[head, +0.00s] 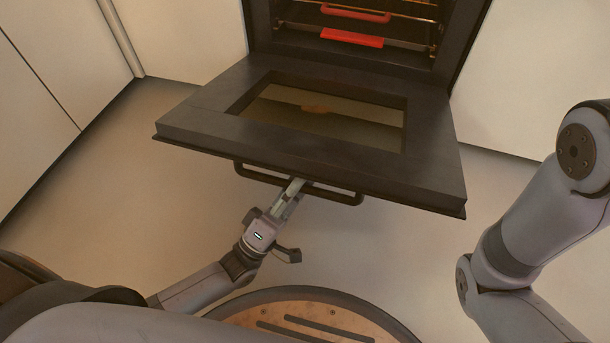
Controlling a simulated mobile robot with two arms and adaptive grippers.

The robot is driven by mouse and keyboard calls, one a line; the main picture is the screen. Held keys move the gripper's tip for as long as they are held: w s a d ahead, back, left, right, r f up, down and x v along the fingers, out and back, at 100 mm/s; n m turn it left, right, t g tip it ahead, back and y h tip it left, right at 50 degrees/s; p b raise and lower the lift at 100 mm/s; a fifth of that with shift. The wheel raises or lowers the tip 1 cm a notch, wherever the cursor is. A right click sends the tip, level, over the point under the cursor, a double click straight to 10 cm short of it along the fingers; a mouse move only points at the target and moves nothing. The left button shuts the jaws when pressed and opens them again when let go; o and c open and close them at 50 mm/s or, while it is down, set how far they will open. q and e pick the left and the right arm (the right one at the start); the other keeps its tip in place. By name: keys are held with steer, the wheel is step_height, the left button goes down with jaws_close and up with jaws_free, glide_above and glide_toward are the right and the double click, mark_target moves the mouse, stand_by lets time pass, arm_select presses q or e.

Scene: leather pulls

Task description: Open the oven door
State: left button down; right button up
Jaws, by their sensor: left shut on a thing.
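The oven door (420,168) is a dark panel with a glass window, hinged at its bottom edge and folded down to roughly level. A dark bar handle (335,193) runs along under its near edge. My left gripper (294,189) reaches up to the handle near its middle and is shut on it; the door edge partly hides the fingertips. On my right arm only links show at the right side; its gripper is outside the view.
The oven cavity behind the door holds racks with red parts (352,38). Pale cabinet fronts (200,35) flank the oven on both sides. Light floor (110,165) is clear to the left of the door. My round base is below the door.

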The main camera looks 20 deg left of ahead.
arm_select(q)
step_height(320, 180, down, 8)
steer(key=b, duration=0.4)
steer(key=shift+s, duration=0.3)
steer(key=c, duration=1.6)
jaws_free()
steer(key=shift+o, duration=0.2)
steer(key=v, duration=0.7)
steer(key=shift+s+a+f, duration=0.15)
